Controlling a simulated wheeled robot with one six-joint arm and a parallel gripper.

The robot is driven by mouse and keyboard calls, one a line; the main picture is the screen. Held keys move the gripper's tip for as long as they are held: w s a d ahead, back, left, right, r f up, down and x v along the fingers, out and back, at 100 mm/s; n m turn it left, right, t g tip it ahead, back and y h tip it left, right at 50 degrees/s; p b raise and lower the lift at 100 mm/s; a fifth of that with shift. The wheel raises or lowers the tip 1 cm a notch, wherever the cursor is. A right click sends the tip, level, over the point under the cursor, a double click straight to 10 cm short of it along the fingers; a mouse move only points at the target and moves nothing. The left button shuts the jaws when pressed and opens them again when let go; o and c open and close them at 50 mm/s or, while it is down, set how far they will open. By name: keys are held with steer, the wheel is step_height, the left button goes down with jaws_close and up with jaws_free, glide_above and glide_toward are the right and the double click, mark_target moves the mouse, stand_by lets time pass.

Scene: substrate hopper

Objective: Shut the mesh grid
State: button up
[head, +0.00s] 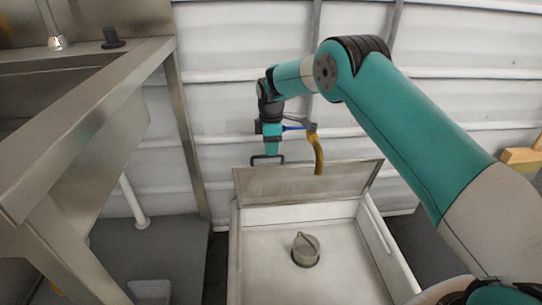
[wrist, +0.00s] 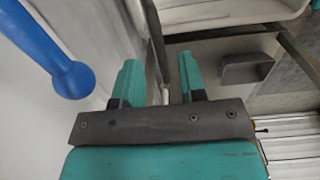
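The mesh grid (head: 305,183) is a grey framed panel, raised and leaning at the back edge of the pale hopper (head: 234,255). The hopper's inside is uncovered. My gripper (head: 268,156) hangs pointing down near the grid's upper left corner; whether it touches the grid is unclear. In the wrist view my gripper (wrist: 158,75) has its two teal fingers apart, with a gap between them. A dark edge runs past the gap; I cannot tell whether it is the grid's frame. Nothing is clearly held.
A metal frame (head: 75,150) stands at left.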

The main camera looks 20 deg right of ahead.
steer(key=shift+f, duration=1.3)
jaws_close()
steer(key=shift+s, duration=0.1)
